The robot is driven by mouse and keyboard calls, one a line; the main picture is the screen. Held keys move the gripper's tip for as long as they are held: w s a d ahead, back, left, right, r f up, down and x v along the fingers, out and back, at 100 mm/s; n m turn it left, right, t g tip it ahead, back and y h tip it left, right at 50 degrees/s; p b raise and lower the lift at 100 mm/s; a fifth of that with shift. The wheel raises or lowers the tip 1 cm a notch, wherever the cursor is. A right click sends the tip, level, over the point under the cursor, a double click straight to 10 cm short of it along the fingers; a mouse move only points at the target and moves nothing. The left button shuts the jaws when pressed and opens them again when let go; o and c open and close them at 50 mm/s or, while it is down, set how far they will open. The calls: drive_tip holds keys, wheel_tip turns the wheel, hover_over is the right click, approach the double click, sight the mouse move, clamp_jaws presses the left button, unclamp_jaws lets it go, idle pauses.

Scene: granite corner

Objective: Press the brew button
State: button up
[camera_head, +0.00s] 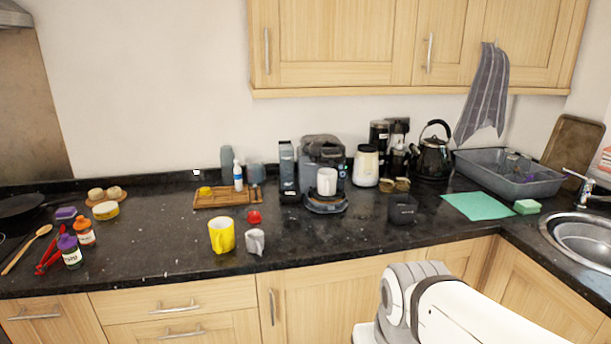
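A dark grey coffee machine (322,152) stands at the back middle of the black granite counter, against the wall. A white mug (326,182) stands at its front, above the round drip base (326,205). The brew button is too small to make out. A white arm link of mine shows at the lower right, in front of the lower cabinets. My gripper is not in view.
A yellow mug (222,236), a grey cup (255,241) and a red item (254,217) stand front left of the machine. A dark container (402,209) stands to its right. The front counter is mostly clear.

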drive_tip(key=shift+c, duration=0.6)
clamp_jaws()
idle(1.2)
